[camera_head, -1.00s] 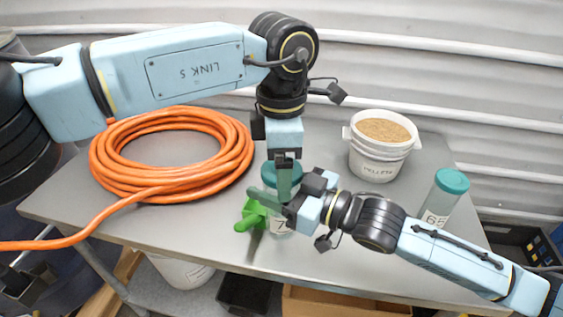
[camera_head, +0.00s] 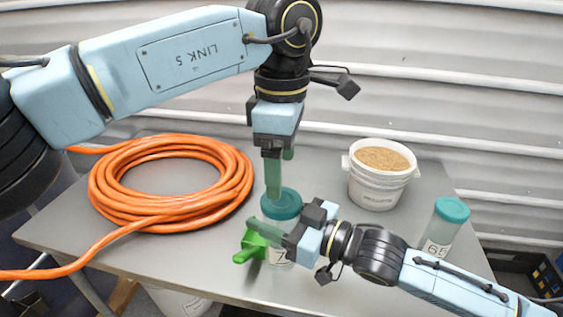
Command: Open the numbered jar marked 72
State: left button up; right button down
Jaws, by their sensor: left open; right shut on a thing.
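A clear jar (camera_head: 279,257) with a teal lid (camera_head: 281,203) stands upright on the grey table; only a "7" shows on its label, the rest being covered. My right gripper (camera_head: 268,234) is shut on the jar's body from the right, below the lid. The lid appears to sit on the jar. My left gripper (camera_head: 280,172) points down, open, with its fingers above and around the back of the lid. Whether a fingertip touches the lid is unclear. A second jar (camera_head: 440,238) with a teal lid, marked 65, stands at the right.
A coiled orange hose (camera_head: 170,215) lies on the left of the table (camera_head: 330,170). A white bucket of pellets (camera_head: 377,190) stands at the back right. A bright green object (camera_head: 249,247) sits right beside the held jar, partly behind my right gripper. A corrugated wall is behind.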

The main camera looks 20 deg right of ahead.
pick_arm(q)
notch_tip(320, 180, down, 7)
jog(key=shift+r, duration=0.1)
jog(key=shift+c, duration=0.3)
jog(key=c, duration=0.9)
jog(key=shift+n, duration=1.7)
jog(key=shift+c, duration=0.2)
jog(key=o, duration=1.1)
